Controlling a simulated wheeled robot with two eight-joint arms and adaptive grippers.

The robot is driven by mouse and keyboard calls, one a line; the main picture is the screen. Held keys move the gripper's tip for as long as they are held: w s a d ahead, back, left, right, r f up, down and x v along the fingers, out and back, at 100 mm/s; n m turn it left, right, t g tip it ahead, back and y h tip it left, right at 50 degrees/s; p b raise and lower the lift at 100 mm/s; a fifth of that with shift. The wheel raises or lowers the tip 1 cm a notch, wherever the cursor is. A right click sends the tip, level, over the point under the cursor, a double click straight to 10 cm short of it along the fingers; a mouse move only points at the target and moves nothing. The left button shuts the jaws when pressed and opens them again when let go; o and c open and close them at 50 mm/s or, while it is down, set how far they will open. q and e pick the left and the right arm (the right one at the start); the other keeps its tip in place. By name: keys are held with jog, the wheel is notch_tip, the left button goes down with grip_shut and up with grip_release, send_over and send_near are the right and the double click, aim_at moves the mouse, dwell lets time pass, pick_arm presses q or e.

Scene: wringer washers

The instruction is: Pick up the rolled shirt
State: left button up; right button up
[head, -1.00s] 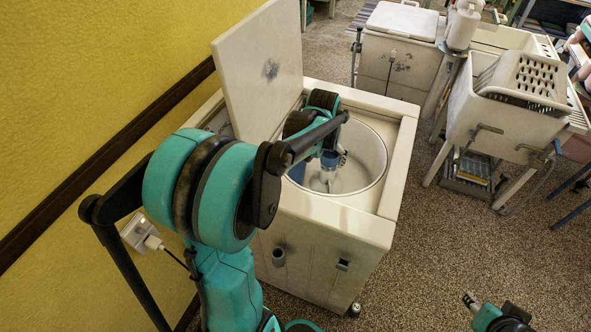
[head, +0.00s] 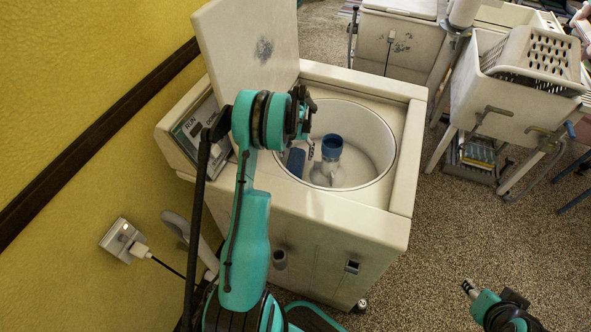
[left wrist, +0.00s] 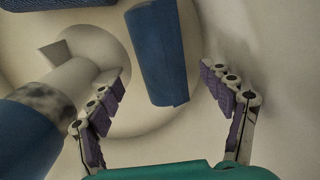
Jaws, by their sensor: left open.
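The rolled shirt (left wrist: 158,60) looks like a blue roll lying low inside the washer's white tub. It shows in the head view as a blue shape (head: 296,162) at the tub's left side, partly hidden by the rim and my arm. My left gripper (head: 309,147) reaches down into the tub above it. In the left wrist view the open left gripper (left wrist: 165,85) has one finger on each side of the roll, with gaps to both. My right gripper (head: 469,288) is at the lower right, over the floor, too small to tell its opening.
The agitator with a blue top (head: 332,148) stands mid-tub beside the roll, close to the left finger in the wrist view. Another blue edge (left wrist: 40,4) shows at top left there. The raised lid (head: 250,45) stands behind the tub.

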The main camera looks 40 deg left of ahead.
aim_at(296, 161)
pick_arm(q)
jog(key=f+b, duration=0.1)
jog(key=f, duration=0.2)
jog(key=f+b, duration=0.2)
jog(key=f, duration=0.2)
jog(key=shift+s, duration=0.2)
jog(key=shift+r, duration=0.15)
grip_shut()
